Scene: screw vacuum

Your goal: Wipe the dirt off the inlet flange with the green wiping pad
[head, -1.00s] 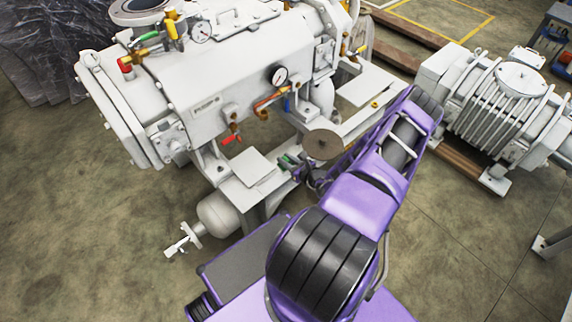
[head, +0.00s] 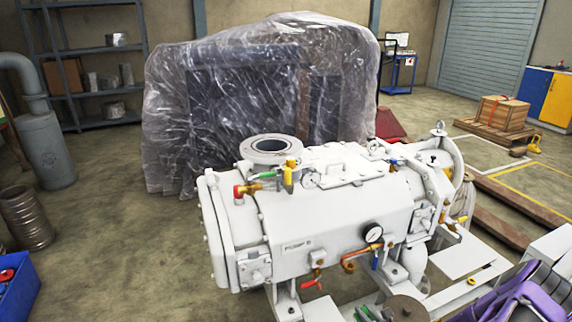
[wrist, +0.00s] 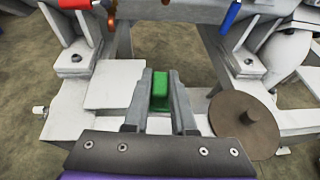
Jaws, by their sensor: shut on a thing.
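The inlet flange (head: 273,150) is a grey ring facing up on top of the white vacuum pump (head: 335,222). Its upper face and open bore show, but I cannot make out dirt on it at this size. In the wrist view my gripper (wrist: 161,78) is shut on the green wiping pad (wrist: 160,92), which sits between the two grey fingers. The gripper is low at the pump's front, over the frame and well below the flange. The flange is not in the wrist view.
Coloured valves (head: 289,174), a gauge (head: 373,233) and a red handle (head: 312,285) stick out from the pump. A brown disc (wrist: 243,128) is close right of my gripper. A plastic-wrapped machine (head: 255,85) stands behind the flange. Space above the flange looks clear.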

